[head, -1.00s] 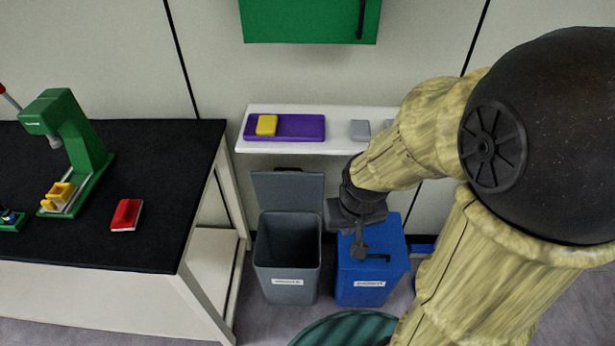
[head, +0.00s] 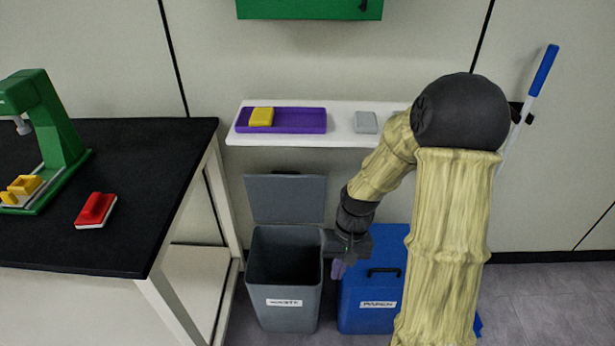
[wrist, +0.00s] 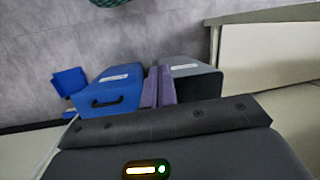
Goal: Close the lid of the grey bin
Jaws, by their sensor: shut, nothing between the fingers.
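The grey bin (head: 283,310) stands on the floor below the wall shelf, its inside dark. Its grey lid (head: 285,198) stands open, upright at the back against the wall side. My gripper (head: 338,269) points down near the grey bin's right edge, between it and the blue bin. Its fingers are shut and empty; I cannot tell whether they touch either bin. In the wrist view the gripper's purple-grey fingers (wrist: 158,88) appear between the blue bin and the grey bin (wrist: 188,68). The lid is not clearly visible there.
The blue bin (head: 368,308), with a black handle on its closed top, stands right beside the grey bin. A white shelf (head: 350,140) with a purple tray (head: 300,120) hangs above the lid. A black-topped bench (head: 150,200) stands to the left.

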